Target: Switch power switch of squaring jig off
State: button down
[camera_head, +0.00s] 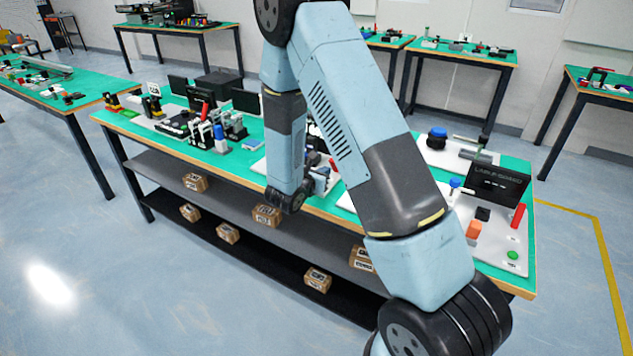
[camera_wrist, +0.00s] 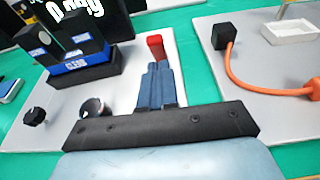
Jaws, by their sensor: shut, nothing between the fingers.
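My gripper (camera_wrist: 159,68) shows in the wrist view with its two blue-grey fingers pressed together and nothing between them. A red block-like part (camera_wrist: 156,45) stands just beyond the fingertips; whether they touch it I cannot tell. The fingers are over a white base plate (camera_wrist: 125,65). A black knob (camera_wrist: 35,116) is at the plate's left, and a round dark knob (camera_wrist: 92,107) is left of the fingers, partly hidden by my gripper. I cannot tell for sure which part is the squaring jig's power switch.
A blue and black labelled unit (camera_wrist: 80,62) stands left of the fingers. To the right, another plate (camera_wrist: 262,85) carries a black box (camera_wrist: 223,36) with an orange cable (camera_wrist: 245,85). The green-topped table (camera_head: 250,158) holds several devices, with cardboard boxes (camera_head: 266,216) on shelves below.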

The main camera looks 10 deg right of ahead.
jog(key=shift+w+d+r, duration=0.4)
jog(key=shift+w+d, duration=0.1)
jog(key=shift+w, duration=0.1)
jog(key=shift+a+r, duration=0.1)
